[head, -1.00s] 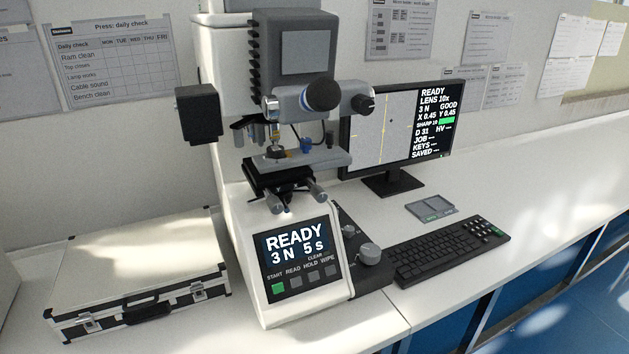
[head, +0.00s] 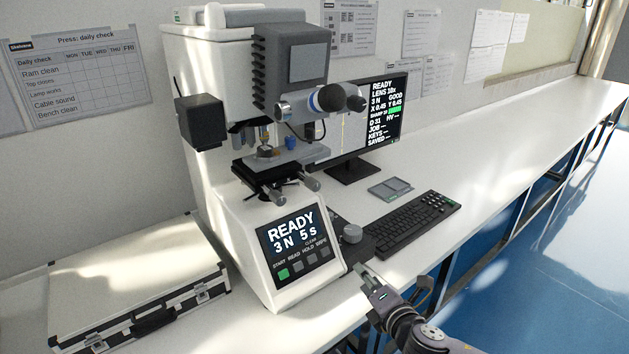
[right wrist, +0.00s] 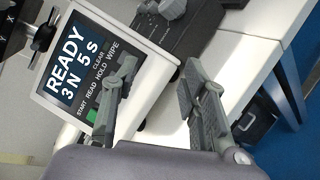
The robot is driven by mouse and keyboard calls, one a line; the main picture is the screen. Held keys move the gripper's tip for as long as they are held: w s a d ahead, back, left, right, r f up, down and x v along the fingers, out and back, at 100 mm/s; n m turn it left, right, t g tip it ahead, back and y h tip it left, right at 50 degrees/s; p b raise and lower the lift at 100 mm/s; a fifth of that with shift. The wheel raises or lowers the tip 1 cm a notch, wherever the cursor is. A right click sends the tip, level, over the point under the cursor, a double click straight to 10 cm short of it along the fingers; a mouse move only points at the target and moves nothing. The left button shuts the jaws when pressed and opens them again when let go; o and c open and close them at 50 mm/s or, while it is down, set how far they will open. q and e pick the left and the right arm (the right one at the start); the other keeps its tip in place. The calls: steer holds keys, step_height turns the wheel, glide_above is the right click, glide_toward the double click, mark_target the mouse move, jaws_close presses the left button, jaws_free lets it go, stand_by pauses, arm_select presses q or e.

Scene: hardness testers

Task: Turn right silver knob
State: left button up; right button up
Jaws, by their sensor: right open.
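A silver knob (head: 351,233) stands on the dark control panel (head: 360,248) at the right of the hardness tester; in the right wrist view a silver knob (right wrist: 172,8) shows at the top edge. Two more silver knobs, the left one (head: 278,197) and the right one (head: 310,184), stick out from under the tester's stage. My right gripper (head: 368,276) is in front of the panel, below the panel knob and apart from it. In the right wrist view its fingers (right wrist: 160,82) are spread with nothing between them. My left gripper is not in view.
The tester's sloped display (head: 292,238) reads READY, 3 N, 5 s. A keyboard (head: 410,222), a small grey pad (head: 390,189) and a monitor (head: 385,120) stand to the right. A case (head: 130,285) lies at left. The bench beyond the keyboard is clear.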

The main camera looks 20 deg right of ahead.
step_height(320, 180, up, 12)
steer(key=a+f+n+t+y, duration=0.1)
steer(key=n+t+y, duration=0.15)
steer(key=n, duration=0.75)
steer(key=n+y, duration=0.4)
steer(key=n, duration=0.5)
glide_toward(317, 188)
steer(key=p+x, duration=0.6)
steer(key=x, duration=0.5)
steer(key=shift+w, duration=0.1)
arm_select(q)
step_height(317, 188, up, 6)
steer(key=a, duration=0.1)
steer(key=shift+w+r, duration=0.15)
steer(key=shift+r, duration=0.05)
arm_select(e)
steer(key=shift+c, duration=0.5)
jaws_close()
